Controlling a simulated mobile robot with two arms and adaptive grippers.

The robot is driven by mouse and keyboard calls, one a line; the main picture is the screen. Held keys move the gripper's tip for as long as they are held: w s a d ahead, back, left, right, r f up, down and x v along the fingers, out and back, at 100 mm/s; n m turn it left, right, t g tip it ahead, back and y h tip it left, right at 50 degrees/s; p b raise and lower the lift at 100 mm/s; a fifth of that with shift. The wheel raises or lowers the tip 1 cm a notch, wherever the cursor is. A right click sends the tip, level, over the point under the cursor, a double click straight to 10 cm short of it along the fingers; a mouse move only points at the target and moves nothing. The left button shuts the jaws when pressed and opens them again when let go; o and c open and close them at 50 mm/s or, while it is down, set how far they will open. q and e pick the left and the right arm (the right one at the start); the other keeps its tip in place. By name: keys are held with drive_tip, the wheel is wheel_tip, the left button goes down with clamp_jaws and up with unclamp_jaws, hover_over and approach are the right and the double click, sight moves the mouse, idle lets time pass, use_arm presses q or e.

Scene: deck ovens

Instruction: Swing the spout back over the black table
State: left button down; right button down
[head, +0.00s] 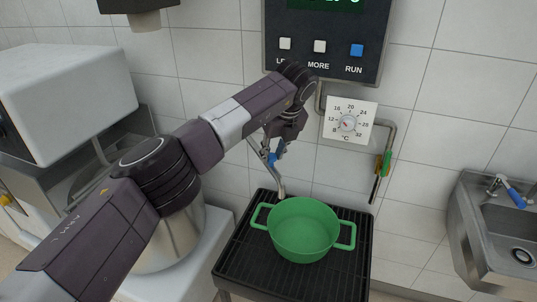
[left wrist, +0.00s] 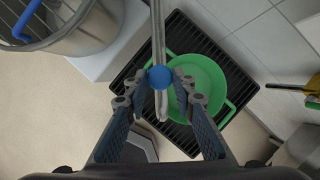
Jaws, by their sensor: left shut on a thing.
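The spout (head: 271,166) is a thin metal pipe that comes down from the wall and ends over the black table near the green pot. In the left wrist view the spout (left wrist: 157,40) runs down between my fingers, with a round blue knob (left wrist: 159,77) on it. My left gripper (left wrist: 161,85) is shut on the spout at the blue knob; in the head view the left gripper (head: 274,152) is partly hidden by my arm. The black table (head: 233,250) has a ribbed top. The green pot (head: 303,228) stands on it. My right gripper is not seen.
A control panel (head: 319,47) and a dial (head: 349,122) are on the wall behind my arm. A steel sink (head: 497,235) is at the right. A steel mixing bowl (head: 175,240) on a white base stands left of the table, partly behind my arm.

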use_arm(q)
drive_tip(key=shift+w+d, duration=0.15)
drive_tip(key=shift+d, duration=0.05)
drive_tip(key=shift+r, duration=0.1)
idle(0.4)
drive_tip(key=c, duration=1.8)
unclamp_jaws()
drive_tip(key=shift+w+d, duration=0.1)
drive_tip(key=shift+c, duration=0.2)
drive_tip(key=shift+o, duration=1.1)
drive_tip(key=shift+w+d, duration=0.1)
drive_tip(key=shift+w, duration=0.05)
drive_tip(key=v, duration=1.1)
drive_tip(key=shift+d+r, duration=0.15)
drive_tip(key=shift+r, duration=0.2)
